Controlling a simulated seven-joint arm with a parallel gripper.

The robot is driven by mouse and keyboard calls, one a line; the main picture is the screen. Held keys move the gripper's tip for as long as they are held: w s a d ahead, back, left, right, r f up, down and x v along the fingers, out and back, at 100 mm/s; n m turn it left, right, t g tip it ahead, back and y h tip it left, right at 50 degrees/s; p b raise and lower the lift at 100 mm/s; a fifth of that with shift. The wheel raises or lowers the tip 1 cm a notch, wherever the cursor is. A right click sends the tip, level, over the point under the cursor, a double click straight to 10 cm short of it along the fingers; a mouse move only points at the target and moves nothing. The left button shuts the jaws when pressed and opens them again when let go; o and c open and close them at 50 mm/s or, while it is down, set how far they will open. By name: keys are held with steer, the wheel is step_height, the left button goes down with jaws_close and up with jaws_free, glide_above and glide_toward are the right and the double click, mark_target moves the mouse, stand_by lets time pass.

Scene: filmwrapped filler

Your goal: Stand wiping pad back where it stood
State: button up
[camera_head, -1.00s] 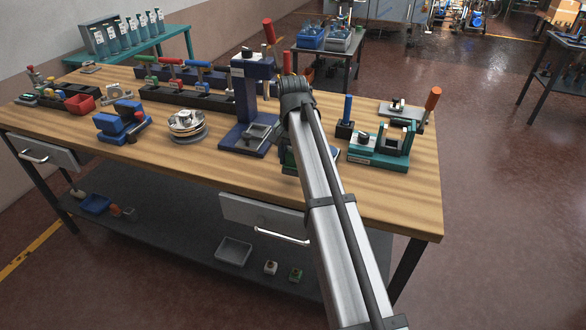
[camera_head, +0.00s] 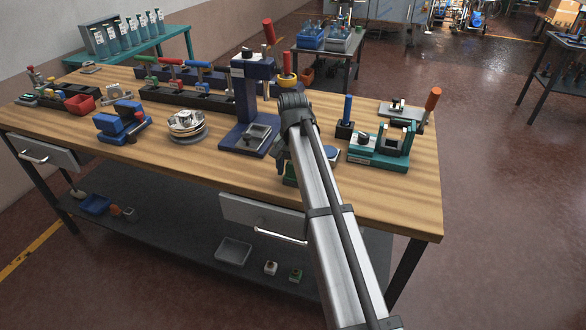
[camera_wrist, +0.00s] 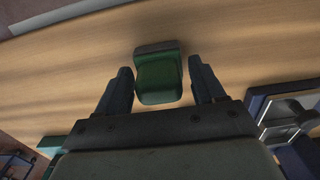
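The wiping pad (camera_wrist: 158,78) shows in the wrist view as a green block with a grey strip along its far edge. It is between the two fingers of my gripper (camera_wrist: 161,70), with a narrow gap visible on each side. My gripper is open and looks empty. The wood bench top lies behind the pad; I cannot tell whether the pad touches it.
A blue press (camera_head: 250,105) stands left of my wrist. A teal fixture (camera_head: 375,160) and a blue-handled tool (camera_head: 347,112) stand to the right. A round metal part (camera_head: 187,125) and a blue vise (camera_head: 122,122) are farther left. The front bench strip (camera_head: 400,208) is clear.

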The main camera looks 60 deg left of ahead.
steer(key=shift+o, duration=0.4)
steer(key=shift+r, duration=0.1)
step_height(320, 180, up, 12)
stand_by(0.4)
stand_by(1.2)
